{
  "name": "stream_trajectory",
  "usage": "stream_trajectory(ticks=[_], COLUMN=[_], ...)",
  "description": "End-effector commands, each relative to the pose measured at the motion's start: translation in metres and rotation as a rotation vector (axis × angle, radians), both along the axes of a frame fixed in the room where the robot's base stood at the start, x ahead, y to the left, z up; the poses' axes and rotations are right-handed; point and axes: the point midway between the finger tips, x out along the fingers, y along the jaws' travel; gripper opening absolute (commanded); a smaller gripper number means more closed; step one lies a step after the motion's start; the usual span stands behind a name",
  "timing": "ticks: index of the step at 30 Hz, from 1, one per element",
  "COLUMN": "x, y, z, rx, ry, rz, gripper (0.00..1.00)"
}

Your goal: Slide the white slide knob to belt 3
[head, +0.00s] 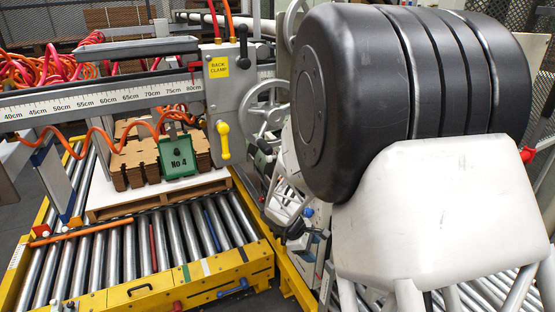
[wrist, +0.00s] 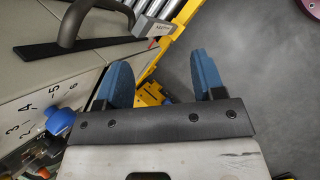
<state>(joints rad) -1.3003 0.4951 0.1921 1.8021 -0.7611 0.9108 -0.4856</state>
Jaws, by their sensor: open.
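My gripper (wrist: 164,80) shows in the wrist view with its two blue fingers wide apart and nothing between them. A pale panel (wrist: 88,82) at the left of the wrist view carries a row of black numbers, including 3, 4, 5 and 6. A blue knob (wrist: 60,122) sits beside these numbers, left of my gripper and apart from it. I cannot make out the white slide knob in either view. My own arm covers much of the right side of the head view.
A dark handle (wrist: 72,22) stands on the panel's top. Metal rollers (wrist: 150,10) and a yellow frame lie beyond. Grey floor at right is open. In the head view, a roller conveyor (head: 130,255) bears cardboard pieces (head: 135,165) on a pallet, near a grey clamp box (head: 232,90).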

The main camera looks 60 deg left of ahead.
Motion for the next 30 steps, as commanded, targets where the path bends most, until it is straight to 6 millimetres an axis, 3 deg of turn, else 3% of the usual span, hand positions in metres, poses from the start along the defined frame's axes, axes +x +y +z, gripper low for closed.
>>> stream_trajectory(ticks=[3, 8, 17, 30], x=[-0.021, -0.030, -0.014, 0.009], y=[0.035, 0.080, 0.165, 0.282], z=[-0.018, -0.030, -0.027, -0.002], rx=[-0.041, -0.098, -0.219, -0.395], ry=[-0.031, -0.097, -0.281, -0.606], rz=[0.096, 0.211, 0.376, 0.518], gripper=[0.63, 0.63, 0.63, 0.63])
